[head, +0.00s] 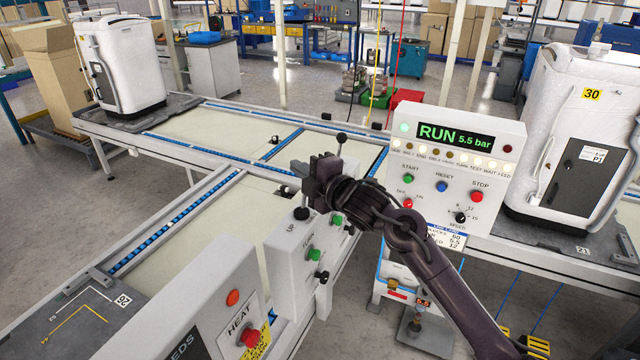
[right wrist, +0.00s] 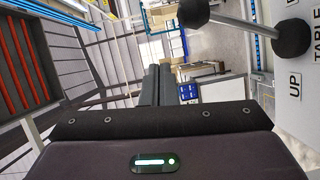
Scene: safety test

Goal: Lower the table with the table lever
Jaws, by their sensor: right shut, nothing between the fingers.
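The table lever shows in the right wrist view as a grey rod (right wrist: 240,28) with a black rounded end near the "UP" and "TABLE" labels and a black ball at its other end. In the head view a black knob (head: 301,213) sits by the "UP" label on the white control box (head: 285,250). A black ball on a thin stem (head: 341,137) shows just above my right gripper (head: 312,178). That gripper is shut and empty, above the box; its closed fingers (right wrist: 155,85) stand apart from the lever in the wrist view. My left gripper is out of view.
The conveyor table (head: 225,135) spreads behind and left of the box. A "RUN 5.5 bar" panel (head: 455,170) stands right of my arm. A "HEAT" box (head: 215,305) is in front. White appliance shells stand at left (head: 125,65) and right (head: 570,130).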

